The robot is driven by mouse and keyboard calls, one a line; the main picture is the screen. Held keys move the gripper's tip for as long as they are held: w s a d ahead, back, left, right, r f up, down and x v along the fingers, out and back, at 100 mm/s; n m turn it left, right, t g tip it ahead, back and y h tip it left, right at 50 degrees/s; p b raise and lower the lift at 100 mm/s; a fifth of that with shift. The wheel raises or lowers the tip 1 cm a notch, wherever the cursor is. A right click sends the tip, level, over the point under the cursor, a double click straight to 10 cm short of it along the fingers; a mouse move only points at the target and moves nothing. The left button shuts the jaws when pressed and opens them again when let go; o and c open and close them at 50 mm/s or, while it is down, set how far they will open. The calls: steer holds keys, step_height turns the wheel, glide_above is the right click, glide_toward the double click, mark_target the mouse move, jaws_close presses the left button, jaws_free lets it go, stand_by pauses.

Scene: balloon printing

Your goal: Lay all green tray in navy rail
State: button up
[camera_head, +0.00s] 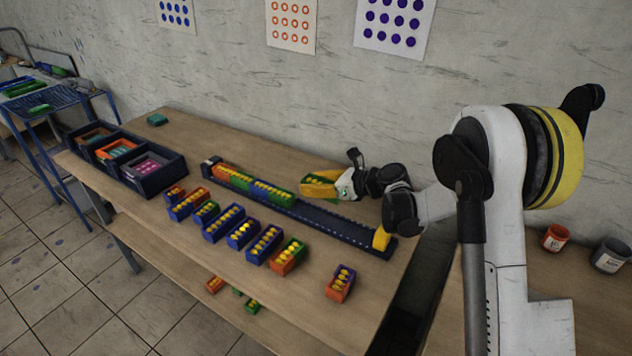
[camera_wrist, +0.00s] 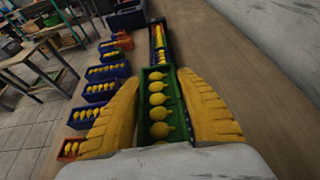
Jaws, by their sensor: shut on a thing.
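My gripper (camera_head: 322,184) has yellow fingers, shut on a green tray (camera_wrist: 158,88) that holds a row of yellow balloons. The wrist view shows the tray between both fingers (camera_wrist: 160,115), with its length along the line of the rail. The navy rail (camera_head: 335,224) runs across the table; it also shows beyond the tray in the wrist view (camera_wrist: 153,30). Its left part holds an orange-fronted tray (camera_head: 222,173) and a green tray (camera_head: 283,197) with yellow balloons. The held tray is behind the rail in the head view; its exact height is unclear.
A row of small trays, mostly blue (camera_head: 222,223), with a green-and-orange one (camera_head: 288,256), stands in front of the rail. An orange-and-purple tray (camera_head: 340,283) stands apart. A navy crate (camera_head: 152,185) is at the left. A yellow block (camera_head: 381,238) sits at the rail's right end.

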mark_target(313, 215)
steer(key=shift+f+b, duration=2.85)
steer(key=shift+f, duration=1.9)
steer(key=shift+d+f+b, duration=0.1)
steer(key=shift+f+b, duration=0.05)
steer(key=shift+b, duration=0.15)
steer(key=o, duration=1.2)
